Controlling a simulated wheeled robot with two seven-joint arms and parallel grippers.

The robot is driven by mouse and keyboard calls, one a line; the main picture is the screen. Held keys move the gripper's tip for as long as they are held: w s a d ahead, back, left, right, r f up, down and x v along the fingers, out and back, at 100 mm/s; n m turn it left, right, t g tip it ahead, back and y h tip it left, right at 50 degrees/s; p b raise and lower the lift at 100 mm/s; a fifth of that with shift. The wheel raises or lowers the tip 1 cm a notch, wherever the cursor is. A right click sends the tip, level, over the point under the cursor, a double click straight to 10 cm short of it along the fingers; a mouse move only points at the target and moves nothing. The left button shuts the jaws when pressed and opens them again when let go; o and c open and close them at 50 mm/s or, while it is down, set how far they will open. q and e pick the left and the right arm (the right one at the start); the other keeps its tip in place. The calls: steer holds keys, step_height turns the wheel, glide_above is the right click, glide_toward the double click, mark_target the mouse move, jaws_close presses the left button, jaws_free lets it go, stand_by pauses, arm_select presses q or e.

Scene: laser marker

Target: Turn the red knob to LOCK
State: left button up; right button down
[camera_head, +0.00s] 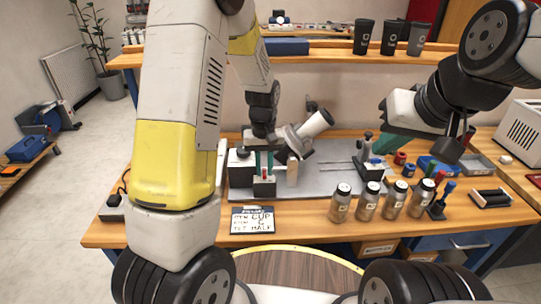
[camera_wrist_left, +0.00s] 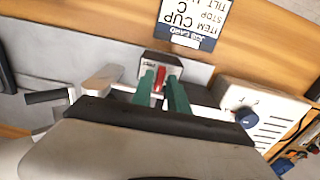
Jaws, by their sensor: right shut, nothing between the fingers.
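The red knob (camera_wrist_left: 158,80) sits on the face of a small grey and black box (camera_wrist_left: 161,65) in the left wrist view. In the head view the red knob (camera_head: 264,173) shows small, on the front box of the laser marker. My left gripper (camera_wrist_left: 161,82) has its two green fingers apart, one on each side of the knob, with the tips close to it. I cannot tell if they touch it. In the head view my left gripper (camera_head: 264,160) points down at the box. The knob's markings are too small to read. My right gripper (camera_head: 388,143) is shut and empty above the bench.
A tilted white cylinder (camera_head: 314,124) stands right of my left gripper. A blue knob (camera_wrist_left: 246,116) is on a white housing.

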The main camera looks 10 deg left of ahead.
arm_select(q)
step_height(320, 180, up, 8)
steer(key=shift+f, duration=0.15)
stand_by(0.4)
step_height(320, 180, up, 6)
glide_above(265, 172)
steer(key=shift+w+a+r, duration=0.1)
steer(key=shift+r, duration=0.4)
